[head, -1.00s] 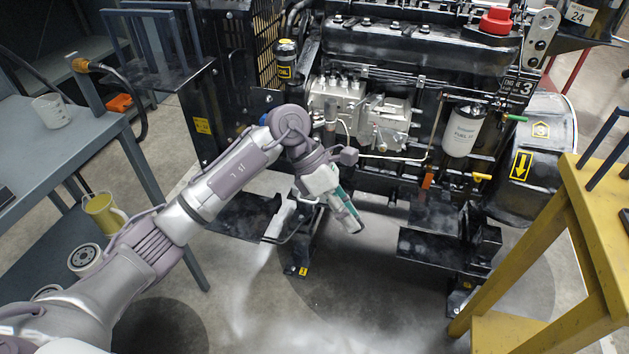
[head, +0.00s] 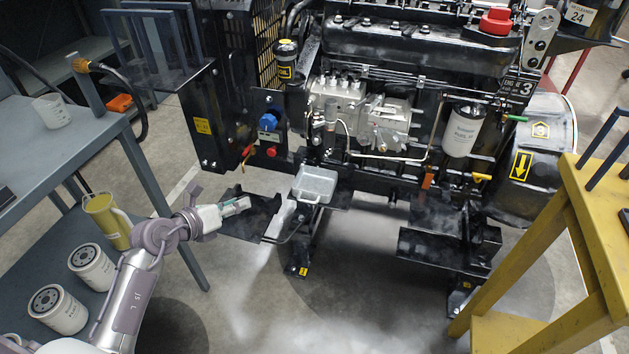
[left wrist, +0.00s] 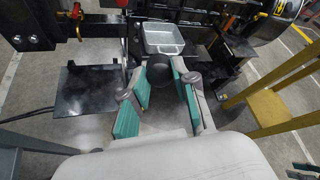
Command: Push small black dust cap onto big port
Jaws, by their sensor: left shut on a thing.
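My left gripper (head: 238,206) is low in front of the engine's left end, left of the metal tray. In the left wrist view, my left gripper (left wrist: 160,88) has its two teal-padded fingers on either side of a small round black dust cap (left wrist: 160,69), and it is shut on it. In the head view the cap is too small to make out. The engine's silver pump block (head: 360,112) is up and to the right of the gripper, well apart from it. I cannot tell which opening is the big port. My right gripper is not in view.
A shallow metal tray (head: 315,186) sits under the engine, also in the left wrist view (left wrist: 164,40). A blue-grey shelf table (head: 80,150) stands left, with a yellow jug (head: 106,220) and white filters below. A yellow stand (head: 560,230) is at right. Floor in front is clear.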

